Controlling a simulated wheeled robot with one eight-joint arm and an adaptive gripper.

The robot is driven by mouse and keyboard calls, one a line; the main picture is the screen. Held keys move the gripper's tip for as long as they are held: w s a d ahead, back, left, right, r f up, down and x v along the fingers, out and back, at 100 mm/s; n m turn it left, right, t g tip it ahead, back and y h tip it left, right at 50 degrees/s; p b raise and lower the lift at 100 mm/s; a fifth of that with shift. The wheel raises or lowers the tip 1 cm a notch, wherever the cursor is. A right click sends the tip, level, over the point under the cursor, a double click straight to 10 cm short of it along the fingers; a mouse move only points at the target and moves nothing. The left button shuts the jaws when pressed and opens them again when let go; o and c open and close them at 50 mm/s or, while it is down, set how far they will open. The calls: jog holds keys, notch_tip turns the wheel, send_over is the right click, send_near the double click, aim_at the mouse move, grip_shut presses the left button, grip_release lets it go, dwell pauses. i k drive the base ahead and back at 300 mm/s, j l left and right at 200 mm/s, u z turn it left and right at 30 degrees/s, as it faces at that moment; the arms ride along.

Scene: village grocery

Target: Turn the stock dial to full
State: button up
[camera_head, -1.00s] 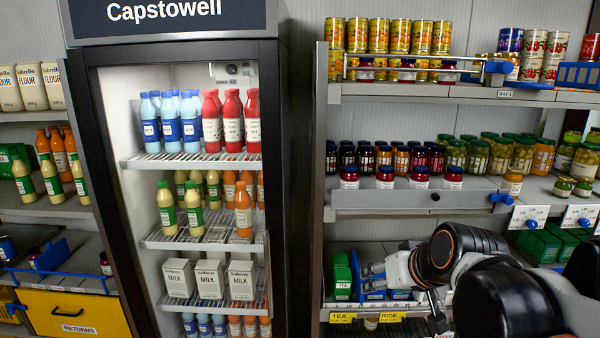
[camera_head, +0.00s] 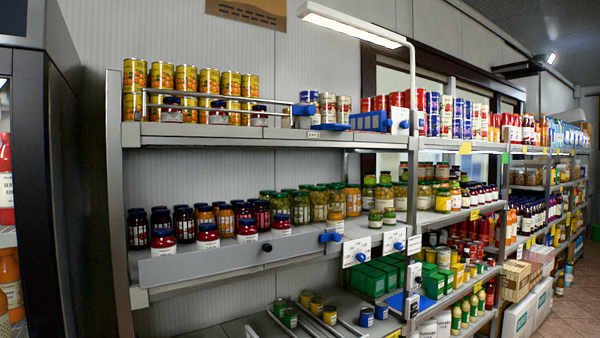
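Two white dial plates hang side by side on the front edge of the middle shelf. The left dial plate (camera_head: 348,257) has a blue knob (camera_head: 360,257); the right dial plate (camera_head: 389,237) has a blue knob (camera_head: 398,246). Their lettering is too small to read, so I cannot tell which is the stock dial or where either points. Another blue knob (camera_head: 404,124) sits on a white plate at the upper shelf. My gripper is out of view.
Green boxes (camera_head: 368,281) stand below the dial plates. A lamp post (camera_head: 412,100) rises near the upper blue knob. Cartons (camera_head: 517,318) line the aisle at right.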

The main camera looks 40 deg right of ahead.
aim_at(404, 124)
jog(key=z, duration=1.6)
